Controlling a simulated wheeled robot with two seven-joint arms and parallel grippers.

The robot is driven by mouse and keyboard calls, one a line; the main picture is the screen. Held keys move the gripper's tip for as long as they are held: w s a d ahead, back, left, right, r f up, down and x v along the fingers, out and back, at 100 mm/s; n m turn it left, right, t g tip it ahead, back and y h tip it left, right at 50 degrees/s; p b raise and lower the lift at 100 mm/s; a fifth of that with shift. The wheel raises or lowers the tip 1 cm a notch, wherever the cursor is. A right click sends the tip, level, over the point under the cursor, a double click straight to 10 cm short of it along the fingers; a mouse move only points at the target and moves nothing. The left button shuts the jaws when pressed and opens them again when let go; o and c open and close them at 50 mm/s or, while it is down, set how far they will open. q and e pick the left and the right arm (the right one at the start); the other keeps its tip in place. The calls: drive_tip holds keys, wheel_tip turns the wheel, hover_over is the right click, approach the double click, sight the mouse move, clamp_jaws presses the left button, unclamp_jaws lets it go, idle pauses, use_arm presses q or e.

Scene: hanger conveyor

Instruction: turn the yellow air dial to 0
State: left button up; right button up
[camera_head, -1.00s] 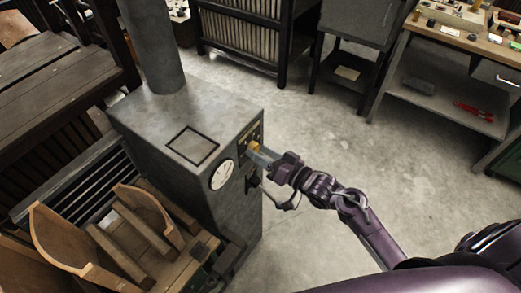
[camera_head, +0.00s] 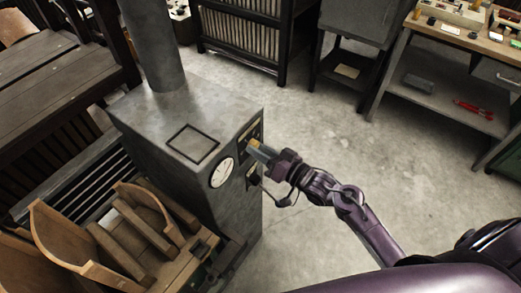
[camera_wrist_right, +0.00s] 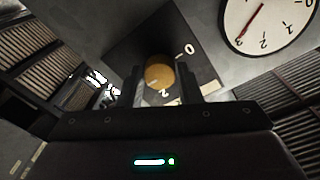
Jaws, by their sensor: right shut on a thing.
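The yellow dial (camera_wrist_right: 158,72) is on a dark plate (camera_wrist_right: 130,50) on the grey metal stove-like cabinet (camera_head: 165,110). In the right wrist view it sits between the fingers of my right gripper (camera_wrist_right: 160,88), which is shut on it. I cannot make out where the dial's mark points. In the head view, my right gripper (camera_head: 260,151) reaches the cabinet's right face and mostly hides the dial. My left gripper is not in view.
A white round gauge (camera_wrist_right: 268,22) with a red needle is near the dial; it also shows in the head view (camera_head: 221,172). Curved wooden pieces (camera_head: 70,235) lie in front of the cabinet. A workbench (camera_head: 440,95) stands at the back right. The floor between is clear.

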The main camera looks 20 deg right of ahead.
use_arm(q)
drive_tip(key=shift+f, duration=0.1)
use_arm(e)
drive_tip(key=shift+n, duration=0.3)
use_arm(q)
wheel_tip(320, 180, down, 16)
drive_tip(key=b, duration=1.7)
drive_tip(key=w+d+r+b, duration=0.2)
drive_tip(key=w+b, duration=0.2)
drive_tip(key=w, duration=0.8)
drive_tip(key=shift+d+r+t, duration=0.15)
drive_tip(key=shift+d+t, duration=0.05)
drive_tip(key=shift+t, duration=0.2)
use_arm(e)
drive_tip(key=m, duration=1.1)
drive_tip(key=m+g+y, duration=0.1)
drive_tip(key=m, duration=1.1)
drive_tip(key=m+y, duration=0.1)
drive_tip(key=m, duration=1.1)
drive_tip(key=shift+w+d+r+g, duration=0.1)
drive_tip(key=shift+w+d+g, duration=0.1)
drive_tip(key=shift+g, duration=0.1)
